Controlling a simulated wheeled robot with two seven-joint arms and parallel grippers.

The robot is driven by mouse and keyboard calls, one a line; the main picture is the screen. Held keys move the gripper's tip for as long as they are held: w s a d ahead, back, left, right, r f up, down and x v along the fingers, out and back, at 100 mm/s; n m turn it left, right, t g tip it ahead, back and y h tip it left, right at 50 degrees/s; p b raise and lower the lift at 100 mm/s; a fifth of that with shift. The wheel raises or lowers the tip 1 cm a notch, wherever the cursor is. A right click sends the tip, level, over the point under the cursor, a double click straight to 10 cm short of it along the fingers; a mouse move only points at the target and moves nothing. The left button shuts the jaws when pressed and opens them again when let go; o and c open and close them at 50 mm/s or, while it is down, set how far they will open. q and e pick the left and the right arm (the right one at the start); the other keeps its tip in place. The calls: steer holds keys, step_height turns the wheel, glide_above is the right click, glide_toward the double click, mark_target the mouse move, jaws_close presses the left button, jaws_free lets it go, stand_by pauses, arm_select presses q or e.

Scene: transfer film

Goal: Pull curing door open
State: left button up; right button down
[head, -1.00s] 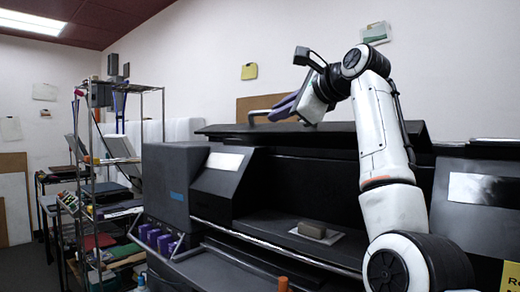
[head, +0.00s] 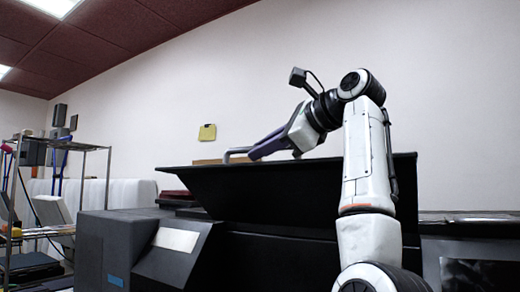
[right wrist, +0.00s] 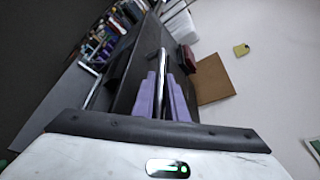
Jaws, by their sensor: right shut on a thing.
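The curing door (head: 290,190) is a wide black panel on the dark machine. It is swung up and tilted, with its front face showing above a dark opening. My right gripper (head: 262,150) is at the door's upper edge, its purple fingers shut on a metal bar handle (head: 236,152). In the right wrist view the handle (right wrist: 162,62) runs between the two purple fingers (right wrist: 163,92), and the dark door surface (right wrist: 128,75) lies beside them. My left gripper is not in view.
The machine's grey housing (head: 118,245) stands at the lower left of the door. A wire shelf rack (head: 108,170) stands farther left. A yellow note (head: 207,132) is on the back wall. The space above the door is clear.

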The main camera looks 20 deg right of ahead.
steer(key=shift+d+f, duration=0.1)
steer(key=c, duration=2)
jaws_free()
steer(key=shift+w, duration=0.1)
steer(key=shift+c, duration=0.2)
steer(key=shift+s+d, duration=0.15)
steer(key=shift+s, duration=0.35)
steer(key=b+v, duration=0.2)
steer(key=v, duration=0.6)
steer(key=shift+s+d+r+b, duration=0.1)
steer(key=shift+s+r+b, duration=0.15)
steer(key=shift+b, duration=0.1)
steer(key=shift+s+d, duration=0.15)
steer(key=shift+s, duration=0.15)
